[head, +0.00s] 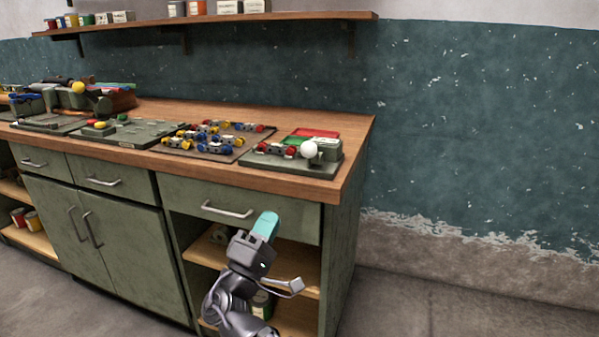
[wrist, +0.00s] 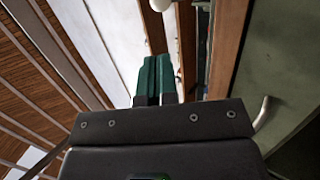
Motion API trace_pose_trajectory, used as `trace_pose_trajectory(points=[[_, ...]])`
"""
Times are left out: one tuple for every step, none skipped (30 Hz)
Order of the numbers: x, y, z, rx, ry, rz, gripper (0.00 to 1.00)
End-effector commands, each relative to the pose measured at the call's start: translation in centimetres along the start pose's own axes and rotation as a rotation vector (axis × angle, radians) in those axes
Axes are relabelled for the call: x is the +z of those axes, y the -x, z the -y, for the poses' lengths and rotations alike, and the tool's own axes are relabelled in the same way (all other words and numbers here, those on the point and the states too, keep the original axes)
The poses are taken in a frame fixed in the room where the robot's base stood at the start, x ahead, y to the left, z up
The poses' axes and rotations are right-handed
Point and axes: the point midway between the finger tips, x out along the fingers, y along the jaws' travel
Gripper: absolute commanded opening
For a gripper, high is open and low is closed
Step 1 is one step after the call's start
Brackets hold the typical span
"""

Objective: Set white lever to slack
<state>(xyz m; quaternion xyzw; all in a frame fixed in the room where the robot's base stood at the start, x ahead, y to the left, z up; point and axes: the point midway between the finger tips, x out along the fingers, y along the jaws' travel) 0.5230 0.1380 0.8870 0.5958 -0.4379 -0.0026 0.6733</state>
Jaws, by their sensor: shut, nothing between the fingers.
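The white lever's round knob (head: 309,149) stands at the right end of the workbench, on a grey-green base unit (head: 285,161). Green and red patches (head: 315,133) lie just behind the knob. My gripper (head: 267,218), with teal fingers, is in front of the bench by the right drawer, below and left of the knob and apart from it. In the wrist view its fingers (wrist: 154,75) are together and hold nothing. A white ball (wrist: 160,4), seemingly the knob, is cut off at the top edge there. The lever's shaft is hard to make out.
A board with several red, blue and yellow parts (head: 215,140) lies left of the unit. Another unit (head: 125,132) with yellow, red and green knobs is further left. The wooden worktop edge (head: 250,176) and drawer handle (head: 227,210) are near my gripper. The floor at right is clear.

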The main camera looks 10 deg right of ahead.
Motion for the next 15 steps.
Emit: trace_pose_trajectory(points=[[0.0,0.0,0.0,-0.001,-0.002,0.001,0.00],[0.0,0.0,0.0,-0.001,-0.002,0.002,0.00],[0.0,0.0,0.1,-0.002,-0.002,0.002,0.00],[0.1,0.0,0.1,-0.002,-0.002,0.002,0.00],[0.1,0.0,0.1,-0.002,-0.002,0.002,0.00],[0.1,0.0,0.1,-0.003,-0.001,0.003,0.00],[0.1,-0.1,0.1,-0.003,-0.001,0.003,0.00],[0.1,-0.2,0.0,-0.003,-0.001,0.003,0.00],[0.0,-0.4,0.0,-0.003,-0.001,0.003,0.00],[0.0,-0.7,-0.1,-0.003,-0.001,0.003,0.00],[0.0,-1.0,-0.1,-0.003,-0.001,0.003,0.00],[0.0,-1.6,-0.2,-0.003,0.000,0.004,0.00],[0.0,-2.1,-0.2,-0.003,0.000,0.005,0.00],[0.0,-2.6,-0.3,-0.003,0.000,0.005,0.00],[0.0,-3.5,-0.4,-0.003,0.001,0.005,0.00]])
